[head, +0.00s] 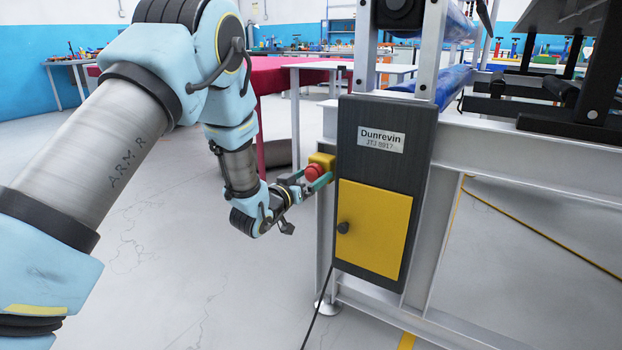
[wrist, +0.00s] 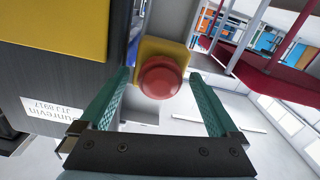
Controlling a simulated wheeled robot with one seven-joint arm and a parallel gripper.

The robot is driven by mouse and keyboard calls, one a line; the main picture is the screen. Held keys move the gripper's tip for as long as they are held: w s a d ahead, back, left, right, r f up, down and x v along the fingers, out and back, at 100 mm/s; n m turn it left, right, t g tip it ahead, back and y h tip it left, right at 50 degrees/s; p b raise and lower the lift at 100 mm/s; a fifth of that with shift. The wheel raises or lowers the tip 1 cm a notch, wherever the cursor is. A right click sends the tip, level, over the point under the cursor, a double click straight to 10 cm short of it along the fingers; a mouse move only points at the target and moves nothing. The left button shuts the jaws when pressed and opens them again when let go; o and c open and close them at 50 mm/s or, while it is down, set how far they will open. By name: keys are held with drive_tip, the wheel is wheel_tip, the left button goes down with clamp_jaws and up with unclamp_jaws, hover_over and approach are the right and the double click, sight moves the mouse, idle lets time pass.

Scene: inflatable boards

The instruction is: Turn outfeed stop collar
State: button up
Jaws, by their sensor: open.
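A round red stop button (head: 312,172) sits on a yellow housing (head: 324,160) on the left side of the machine frame. In the wrist view the red button (wrist: 162,77) faces me in front of its yellow housing (wrist: 165,47). A separate collar around the button cannot be made out. My gripper (head: 308,180) is at the button, with its green fingers apart. In the wrist view my gripper (wrist: 160,76) is open, one finger to each side of the button, with visible gaps. The tips are about level with the button, and I cannot tell their exact depth.
A dark control cabinet (head: 351,163) with a yellow door (head: 371,228) stands right beside the button. A black cable (head: 319,312) hangs to the floor. A red-covered table (head: 275,78) stands behind my arm. The floor (head: 205,290) at the left front is clear.

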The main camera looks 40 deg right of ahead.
drive_tip(key=shift+d, duration=0.1)
drive_tip(key=c, duration=1.4)
drive_tip(key=shift+m, duration=0.3)
drive_tip(key=shift+m+b, duration=0.75)
drive_tip(key=shift+m, duration=0.45)
drive_tip(key=shift+m+b, duration=0.7)
drive_tip(key=shift+m, duration=0.8)
